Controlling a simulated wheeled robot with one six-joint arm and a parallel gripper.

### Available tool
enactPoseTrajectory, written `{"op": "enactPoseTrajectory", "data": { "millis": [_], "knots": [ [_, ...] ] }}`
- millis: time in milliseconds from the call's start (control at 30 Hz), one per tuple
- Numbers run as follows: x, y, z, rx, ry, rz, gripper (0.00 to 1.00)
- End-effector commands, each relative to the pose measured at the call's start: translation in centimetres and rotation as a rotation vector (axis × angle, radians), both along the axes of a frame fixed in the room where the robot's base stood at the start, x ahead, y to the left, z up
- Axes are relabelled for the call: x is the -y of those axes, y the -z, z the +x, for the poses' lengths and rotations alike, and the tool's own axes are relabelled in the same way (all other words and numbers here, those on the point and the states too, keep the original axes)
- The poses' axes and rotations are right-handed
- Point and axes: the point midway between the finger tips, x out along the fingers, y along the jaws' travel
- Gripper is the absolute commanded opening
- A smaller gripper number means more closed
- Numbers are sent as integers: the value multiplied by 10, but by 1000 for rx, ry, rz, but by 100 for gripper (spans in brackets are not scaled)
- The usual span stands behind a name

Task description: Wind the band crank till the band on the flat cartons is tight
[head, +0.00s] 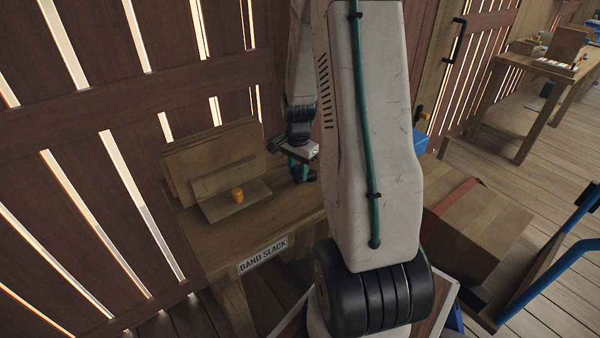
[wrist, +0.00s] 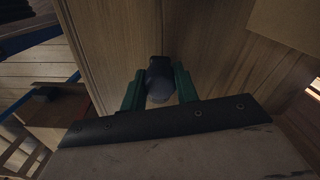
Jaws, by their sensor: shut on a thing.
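The flat cartons (head: 205,155) stand tilted as brown sheets on the wooden bench, near the slatted wall. I cannot make out a band on them. A sign on the bench front reads BAND SLACK (head: 263,255). My gripper (head: 298,168) is low at the bench's right end, to the right of the cartons. In the wrist view its green fingers (wrist: 159,92) are shut on a dark round knob (wrist: 160,72), which looks like the band crank's handle. The rest of the crank is hidden by the gripper and my arm.
A small orange object (head: 237,195) sits on a brown ledge in front of the cartons. A large carton with a red strip (head: 470,232) stands right of my arm, with blue rails (head: 560,255) beside it. Another wooden table (head: 530,75) is far right, with open plank floor before it.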

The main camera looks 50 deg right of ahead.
Motion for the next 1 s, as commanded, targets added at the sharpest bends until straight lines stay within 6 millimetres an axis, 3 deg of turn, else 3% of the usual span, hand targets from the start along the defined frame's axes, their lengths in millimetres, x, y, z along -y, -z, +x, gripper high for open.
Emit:
{"op": "enactPoseTrajectory", "data": {
  "millis": [500,1000],
  "knots": [
    [8,0,20,1,400,1,7],
    [12,-1,25,3,521,0,7]
  ]
}}
